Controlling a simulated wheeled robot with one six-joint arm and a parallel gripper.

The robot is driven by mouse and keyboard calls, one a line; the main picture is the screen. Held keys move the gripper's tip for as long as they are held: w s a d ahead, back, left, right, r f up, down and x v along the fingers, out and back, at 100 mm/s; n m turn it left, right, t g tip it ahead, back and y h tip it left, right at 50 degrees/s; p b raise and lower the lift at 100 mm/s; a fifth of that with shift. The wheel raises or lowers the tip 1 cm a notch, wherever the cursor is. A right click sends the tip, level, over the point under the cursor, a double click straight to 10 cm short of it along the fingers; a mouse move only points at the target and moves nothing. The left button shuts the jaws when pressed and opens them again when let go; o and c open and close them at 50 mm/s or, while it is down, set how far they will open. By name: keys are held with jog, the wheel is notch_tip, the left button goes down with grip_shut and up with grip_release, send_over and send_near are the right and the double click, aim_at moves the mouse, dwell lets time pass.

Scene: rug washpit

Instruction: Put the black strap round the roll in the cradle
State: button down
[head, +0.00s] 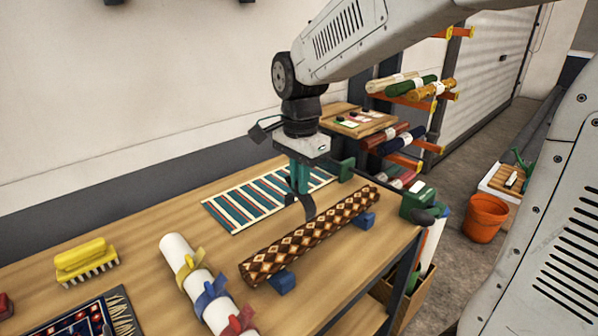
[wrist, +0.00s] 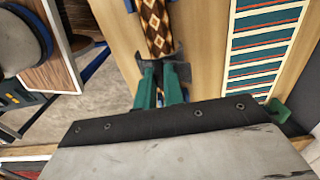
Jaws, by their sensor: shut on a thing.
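The roll (head: 310,236), a rug with a brown and cream diamond pattern, lies in the cradle, whose blue supports (head: 283,281) show under it. My gripper (head: 301,190) has teal fingers pointing down at the roll's far side, near its middle. It is shut on the black strap (head: 309,207), a dark curved band hanging from the fingertips beside or against the roll. In the wrist view, the gripper (wrist: 161,80) points at the roll (wrist: 156,25), and a dark part of the strap (wrist: 178,53) shows at the fingertips. The fingers hide the rest of the strap. I cannot tell whether it touches the roll.
A striped rug (head: 262,196) lies flat behind the roll. A white roll (head: 176,254) with yellow, blue and red ties lies to the left, near a yellow brush (head: 86,259). A green device (head: 418,202) stands at the table's right end. Bare wood lies between them.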

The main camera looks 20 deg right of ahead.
aim_at(300, 232)
jog(key=shift+f, duration=5.3)
jog(key=c, duration=1.4)
grip_release()
jog(key=shift+c, duration=0.2)
jog(key=shift+r, duration=0.1)
